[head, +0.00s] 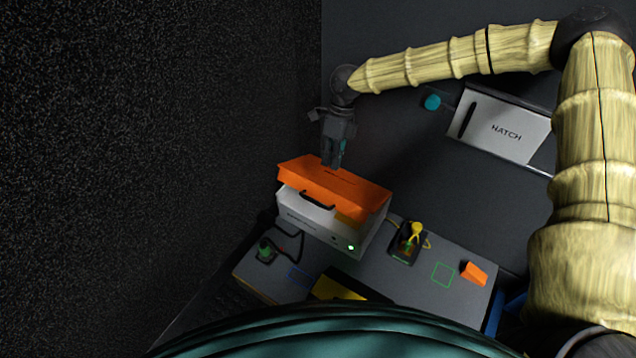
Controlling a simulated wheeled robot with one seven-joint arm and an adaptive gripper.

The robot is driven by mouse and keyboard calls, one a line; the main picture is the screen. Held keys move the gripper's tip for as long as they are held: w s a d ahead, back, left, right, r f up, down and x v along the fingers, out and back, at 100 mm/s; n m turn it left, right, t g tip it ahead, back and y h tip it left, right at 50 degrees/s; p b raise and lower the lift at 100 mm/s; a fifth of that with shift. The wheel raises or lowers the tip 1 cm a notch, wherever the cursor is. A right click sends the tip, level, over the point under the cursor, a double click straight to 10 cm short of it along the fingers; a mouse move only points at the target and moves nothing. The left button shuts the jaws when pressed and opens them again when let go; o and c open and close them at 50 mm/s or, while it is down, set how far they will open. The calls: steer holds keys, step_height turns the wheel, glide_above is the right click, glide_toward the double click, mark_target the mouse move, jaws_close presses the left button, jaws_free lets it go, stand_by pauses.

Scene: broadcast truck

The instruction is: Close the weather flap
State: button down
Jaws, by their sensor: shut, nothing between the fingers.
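The weather flap looks to be the orange lid (350,188) on top of a white box (310,221). A dark handle shows at its front edge. The lid sits tilted, and an orange patch shows below it on the box's right part. My gripper (332,164) is shut and empty, pointing down just above the back edge of the lid. I cannot tell whether its fingertips touch the lid. A small green light shows on the box's front.
The box stands on a grey bench (405,285). A black holder with a yellow item (415,232), an orange block (474,272) and a dark cabled device (266,252) are nearby. A white panel marked HATCH (505,130) is on the dark surface behind. A teal knob (432,102) is beside it.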

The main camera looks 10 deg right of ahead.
mark_target(317, 202)
steer(key=shift+y, duration=0.3)
steer(key=b+x, duration=0.1)
steer(key=x, duration=0.7)
steer(key=b+x, duration=0.1)
steer(key=x, duration=0.3)
steer(key=shift+w+a+f+b, duration=0.1)
steer(key=shift+w+a+b, duration=0.15)
steer(key=shift+a+b, duration=0.1)
steer(key=shift+a+f, duration=0.1)
steer(key=shift+f, duration=0.05)
